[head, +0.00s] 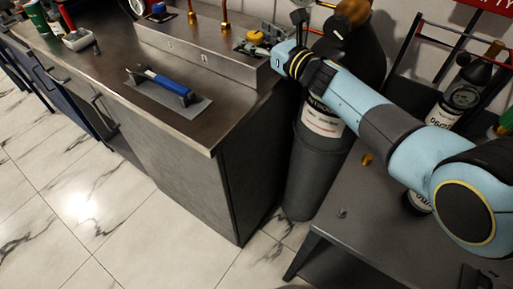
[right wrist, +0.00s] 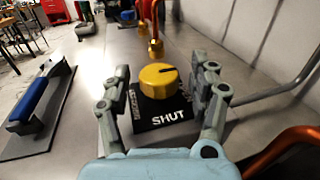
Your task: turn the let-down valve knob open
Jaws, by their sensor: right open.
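The let-down valve knob is a yellow round knob (right wrist: 159,80) with a dark pointer line, on a black plate (right wrist: 163,112) lettered SHUT. In the right wrist view the line points toward the right. In the head view the knob (head: 255,37) sits at the right end of the raised metal ledge. My right gripper (right wrist: 160,82) is open, with one finger on each side of the knob. I see gaps between the fingers and the knob, so it looks untouched. In the head view the right gripper (head: 258,48) is partly hidden by its wrist. My left gripper is not in view.
Copper fittings (head: 224,28) rise from the ledge behind the knob. A blue-handled tool (head: 168,86) lies on the bench (head: 205,130). A dark gas cylinder (head: 318,165) stands beside the bench, with a grey table (head: 350,230) to its right. An orange-red tube (right wrist: 285,150) is close to the right finger.

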